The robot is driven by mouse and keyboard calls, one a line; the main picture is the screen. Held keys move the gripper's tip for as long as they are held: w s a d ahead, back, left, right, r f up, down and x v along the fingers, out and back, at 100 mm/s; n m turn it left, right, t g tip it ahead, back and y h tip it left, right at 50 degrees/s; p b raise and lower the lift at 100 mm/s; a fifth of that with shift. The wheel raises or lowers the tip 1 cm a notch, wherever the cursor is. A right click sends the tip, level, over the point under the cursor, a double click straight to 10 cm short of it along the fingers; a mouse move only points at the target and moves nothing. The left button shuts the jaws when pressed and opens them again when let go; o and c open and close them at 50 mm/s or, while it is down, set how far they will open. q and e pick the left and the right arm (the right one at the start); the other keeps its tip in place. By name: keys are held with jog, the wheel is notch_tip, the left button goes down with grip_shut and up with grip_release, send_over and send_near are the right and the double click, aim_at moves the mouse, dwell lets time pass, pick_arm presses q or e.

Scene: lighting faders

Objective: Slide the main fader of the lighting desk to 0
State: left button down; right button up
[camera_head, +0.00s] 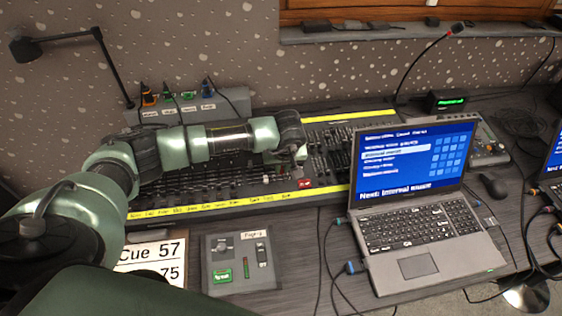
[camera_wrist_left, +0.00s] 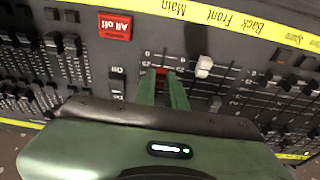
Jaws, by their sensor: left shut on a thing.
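The lighting desk (camera_head: 235,180) lies on the table, with a yellow label strip along its near edge. In the left wrist view, which shows the desk upside down, the main fader's red cap (camera_wrist_left: 161,72) sits in the slot in line with the "Main" label (camera_wrist_left: 173,6). My left gripper (camera_wrist_left: 162,88) is shut on this cap, its two green fingers on either side. The cap is near the label end of its slot, by small scale marks too blurred to read surely. In the head view my left gripper (camera_head: 298,166) mostly hides it.
A white fader cap (camera_wrist_left: 205,65) stands close beside my fingers in the neighbouring slot. The red "All off" button (camera_wrist_left: 115,25) is on the other side; it also shows in the head view (camera_head: 304,183). A laptop (camera_head: 415,205) stands right of my gripper.

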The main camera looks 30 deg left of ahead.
pick_arm(q)
jog(key=shift+s+d+f, duration=0.1)
jog(key=shift+s+d, duration=0.3)
jog(key=shift+s, duration=0.2)
jog(key=shift+s+d+f, duration=0.1)
jog(key=shift+s+d, duration=0.3)
jog(key=shift+s, duration=0.15)
jog(key=c, duration=1.7)
grip_release()
jog(key=shift+w+p, duration=0.1)
jog(key=shift+p, duration=0.2)
jog(key=shift+r+p, duration=0.7)
jog(key=shift+r, duration=0.65)
